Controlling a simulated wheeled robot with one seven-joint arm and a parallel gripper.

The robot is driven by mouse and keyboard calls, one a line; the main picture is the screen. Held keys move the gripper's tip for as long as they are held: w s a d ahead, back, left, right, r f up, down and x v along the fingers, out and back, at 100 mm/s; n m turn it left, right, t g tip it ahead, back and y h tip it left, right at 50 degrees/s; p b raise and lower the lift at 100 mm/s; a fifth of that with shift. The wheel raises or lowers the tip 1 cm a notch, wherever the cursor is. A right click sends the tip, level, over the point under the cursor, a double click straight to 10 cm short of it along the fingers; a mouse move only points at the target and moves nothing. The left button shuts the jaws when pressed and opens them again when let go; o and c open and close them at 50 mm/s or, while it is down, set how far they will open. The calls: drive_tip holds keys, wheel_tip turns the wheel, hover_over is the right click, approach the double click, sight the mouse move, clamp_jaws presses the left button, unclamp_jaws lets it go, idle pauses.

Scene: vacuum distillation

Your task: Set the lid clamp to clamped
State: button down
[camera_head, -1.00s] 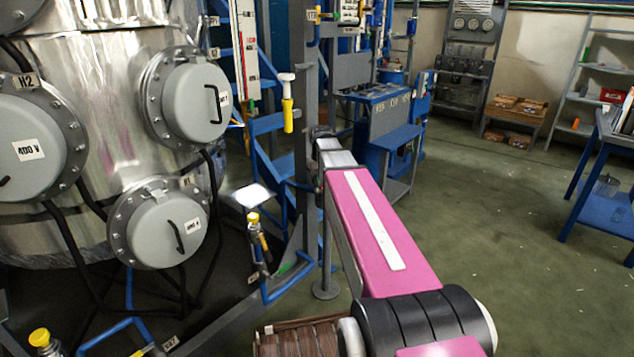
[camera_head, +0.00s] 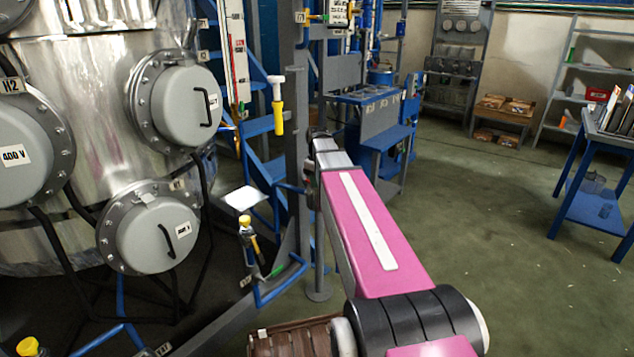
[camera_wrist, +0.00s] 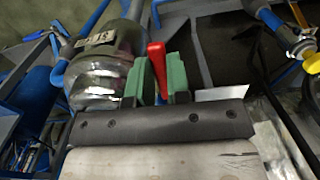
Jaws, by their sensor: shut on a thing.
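In the wrist view a red lever (camera_wrist: 156,66) stands between the two green fingers of my gripper (camera_wrist: 160,76). The fingers are closed on it from both sides. It looks like the lid clamp's handle; its lower part is hidden behind the fingers and gripper body. A shiny rounded metal vessel (camera_wrist: 98,80) with a label plate is just left of the fingers. In the head view my pink arm reaches away past a grey post, and neither my gripper nor the red lever can be made out there.
A large steel tank (camera_head: 90,100) with round bolted covers fills the left of the head view. A grey post (camera_head: 297,110) and blue frame stand beside my arm. A blue table (camera_head: 585,205) is at right. The green floor (camera_head: 480,220) between is open.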

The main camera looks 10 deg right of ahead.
drive_tip(key=c, duration=1.1)
unclamp_jaws()
wheel_tip(320, 180, up, 11)
drive_tip(key=shift+f, duration=0.1)
